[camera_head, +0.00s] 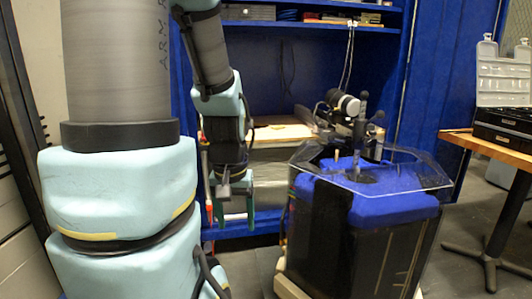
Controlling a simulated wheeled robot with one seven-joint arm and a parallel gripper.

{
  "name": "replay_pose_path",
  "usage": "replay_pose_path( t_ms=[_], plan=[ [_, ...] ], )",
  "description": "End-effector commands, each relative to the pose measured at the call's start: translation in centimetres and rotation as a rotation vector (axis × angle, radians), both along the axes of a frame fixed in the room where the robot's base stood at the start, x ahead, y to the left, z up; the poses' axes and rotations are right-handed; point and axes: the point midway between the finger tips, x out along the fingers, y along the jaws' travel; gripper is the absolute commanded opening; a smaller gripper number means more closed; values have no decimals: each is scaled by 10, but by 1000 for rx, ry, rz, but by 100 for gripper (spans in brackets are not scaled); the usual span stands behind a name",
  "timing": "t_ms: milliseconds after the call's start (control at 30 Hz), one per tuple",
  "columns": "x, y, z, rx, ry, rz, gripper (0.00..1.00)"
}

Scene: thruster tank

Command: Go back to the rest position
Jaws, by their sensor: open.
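My gripper (235,208) hangs at the end of my arm, left of centre, pointing down. Its two teal fingers are apart and nothing shows between them. It is to the left of the thruster tank (360,245), a dark box with a blue top and a clear, angled rim, and looks apart from it. A thruster device (345,105) with a black and white body and dark upright rods stands over the back of the tank. My large arm links fill the left side of the view.
A blue shelf unit (400,60) stands behind, with a pale wooden surface (275,132) inside it. A wooden table (485,146) at the right holds black cases (505,125). Dark floor (460,285) is clear between the tank and the table.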

Motion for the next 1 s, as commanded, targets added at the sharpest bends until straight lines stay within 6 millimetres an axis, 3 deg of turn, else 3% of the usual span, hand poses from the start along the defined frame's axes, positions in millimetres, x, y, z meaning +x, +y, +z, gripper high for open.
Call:
replay_pose_path(
  t_ms=[33,267,500,600,767,1000],
  plan=[
    [0,0,14,0,0,0,68],
    [0,0,60,0,0,0,68],
    [0,0,130,0,0,0,68],
    [0,0,148,0,0,0,68],
    [0,0,159,0,0,0,68],
    [0,0,158,0,0,0,68]
  ],
)
